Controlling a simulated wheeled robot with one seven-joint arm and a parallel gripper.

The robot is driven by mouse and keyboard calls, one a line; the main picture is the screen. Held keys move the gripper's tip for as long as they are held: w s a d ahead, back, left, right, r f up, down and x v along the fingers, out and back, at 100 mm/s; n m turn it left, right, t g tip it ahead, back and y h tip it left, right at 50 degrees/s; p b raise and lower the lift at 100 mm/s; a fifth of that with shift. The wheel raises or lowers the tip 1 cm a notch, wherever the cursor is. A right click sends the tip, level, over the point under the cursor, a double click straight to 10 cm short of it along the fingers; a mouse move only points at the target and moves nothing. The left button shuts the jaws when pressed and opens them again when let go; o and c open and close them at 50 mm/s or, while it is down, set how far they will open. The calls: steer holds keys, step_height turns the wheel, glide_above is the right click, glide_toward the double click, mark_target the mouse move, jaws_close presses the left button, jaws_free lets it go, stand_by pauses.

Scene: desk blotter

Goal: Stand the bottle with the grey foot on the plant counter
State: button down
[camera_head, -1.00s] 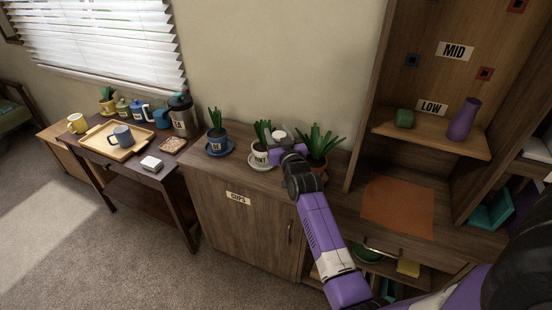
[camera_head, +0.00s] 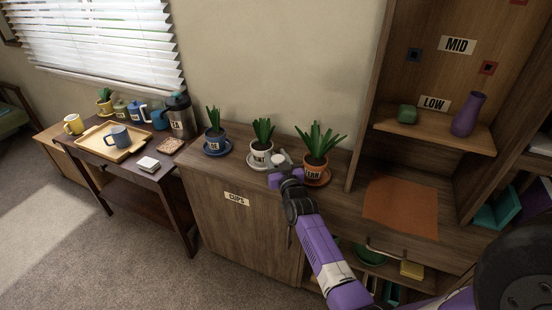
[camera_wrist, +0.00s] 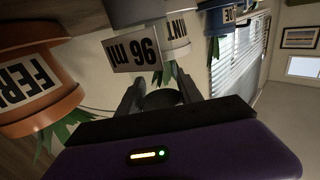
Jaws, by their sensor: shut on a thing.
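My gripper (camera_head: 284,170) is shut on a bottle, in front of and between two potted plants at the counter's front. In the wrist view, which is turned over, the bottle's grey foot (camera_wrist: 134,12) is at the top, with a white "96 ml" label (camera_wrist: 131,54) below it. Its narrow part sits between my fingers (camera_wrist: 160,97). In the head view only a pale part of the bottle (camera_head: 281,158) shows above my gripper. The plant counter (camera_head: 207,173) is the wooden top over the "CUPS" door. I cannot tell whether the foot touches it.
An orange "FERN" pot (camera_head: 312,173) is close right of my gripper. A white "MINT" pot (camera_head: 260,153) is close left, and a blue pot (camera_head: 214,142) farther left. The shelf unit (camera_head: 365,110) rises at the right. The counter's left front is bare.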

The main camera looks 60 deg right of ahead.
steer(key=shift+f, duration=0.2)
steer(key=c, duration=0.8)
jaws_free()
steer(key=shift+r, duration=0.1)
steer(key=shift+r, duration=0.1)
steer(key=s+a+n+t+y+p, duration=0.1)
steer(key=s+a+y, duration=0.1)
steer(key=s+a, duration=0.65)
steer(key=s+a+n+t+y+p, duration=0.1)
steer(key=s+a+n+y, duration=0.15)
steer(key=a, duration=1.05)
steer(key=s+a+n+y+p, duration=0.1)
steer(key=s+a+y, duration=0.1)
steer(key=s+a, duration=0.7)
steer(key=s+a+r+n+y, duration=0.2)
steer(key=s+a+r, duration=0.3)
steer(key=a, duration=0.3)
steer(key=s+a+r+n+y, duration=0.2)
steer(key=s+a+r+y, duration=0.2)
steer(key=s+a+r, duration=0.2)
steer(key=shift+s+a+r, duration=0.15)
steer(key=shift+a+r, duration=0.15)
steer(key=shift+a, duration=0.7)
